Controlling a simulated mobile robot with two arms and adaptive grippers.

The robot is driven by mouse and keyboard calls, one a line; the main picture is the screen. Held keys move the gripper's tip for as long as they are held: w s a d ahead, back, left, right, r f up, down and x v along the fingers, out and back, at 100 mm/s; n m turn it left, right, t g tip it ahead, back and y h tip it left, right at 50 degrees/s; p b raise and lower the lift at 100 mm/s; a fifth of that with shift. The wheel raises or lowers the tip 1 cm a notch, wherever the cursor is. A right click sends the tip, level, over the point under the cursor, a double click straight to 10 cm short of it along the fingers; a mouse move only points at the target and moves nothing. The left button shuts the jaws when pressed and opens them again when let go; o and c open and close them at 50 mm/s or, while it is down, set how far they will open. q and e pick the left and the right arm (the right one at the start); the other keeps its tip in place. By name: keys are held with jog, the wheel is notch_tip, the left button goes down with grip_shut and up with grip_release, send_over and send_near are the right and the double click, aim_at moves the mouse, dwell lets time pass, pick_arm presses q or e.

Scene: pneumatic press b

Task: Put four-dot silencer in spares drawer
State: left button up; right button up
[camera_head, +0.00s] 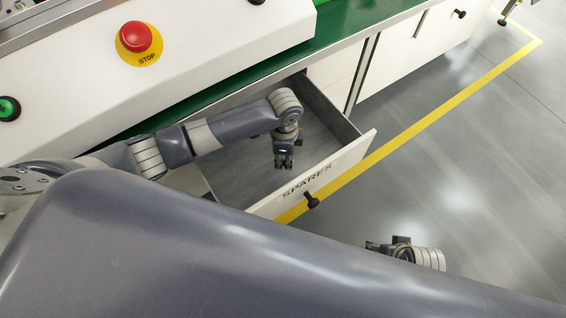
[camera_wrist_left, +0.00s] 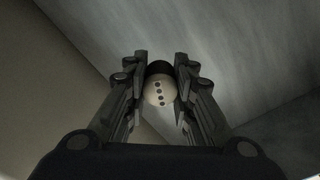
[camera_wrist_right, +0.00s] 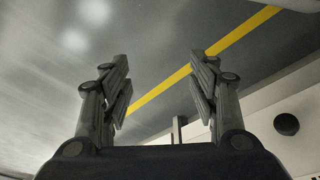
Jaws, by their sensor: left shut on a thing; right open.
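The four-dot silencer (camera_wrist_left: 158,92) is a small pale round piece with a row of dark dots and a dark end. My left gripper (camera_wrist_left: 160,75) is shut on it in the left wrist view. In the head view my left gripper (camera_head: 283,163) hangs over the inside of the open spares drawer (camera_head: 345,160), whose front reads SPARES. The silencer cannot be made out there. My right gripper (camera_wrist_right: 158,85) is open and empty in the right wrist view. It also shows in the head view (camera_head: 375,246), over the floor beyond the drawer front.
The drawer's dark knob (camera_head: 312,200) sticks out from its front. A red STOP button (camera_head: 136,37) and a green button (camera_head: 8,108) sit on the white machine panel. A yellow line (camera_head: 440,110) crosses the grey floor. The visible drawer bottom looks clear.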

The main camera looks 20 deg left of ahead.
pick_arm(q)
jog(key=shift+s+a+f+b, duration=0.15)
jog(key=shift+f+b, duration=0.35)
jog(key=shift+f, duration=1.2)
pick_arm(e)
jog(key=shift+w+v, duration=0.2)
jog(key=shift+v, duration=0.9)
jog(key=shift+w+v, duration=0.2)
jog(key=shift+v, duration=0.85)
jog(key=shift+r, duration=0.1)
pick_arm(q)
jog(key=o, duration=0.8)
jog(key=shift+f, duration=0.15)
pick_arm(e)
jog(key=shift+r, duration=0.1)
pick_arm(q)
jog(key=shift+r, duration=0.25)
notch_tip(320, 180, up, 11)
jog(key=p, duration=0.3)
jog(key=shift+f, duration=0.2)
jog(key=shift+r+p, duration=0.35)
jog(key=shift+r, duration=0.25)
pick_arm(e)
notch_tip(320, 180, down, 13)
jog(key=s, duration=0.1)
jog(key=shift+s, duration=0.2)
jog(key=shift+r, duration=0.15)
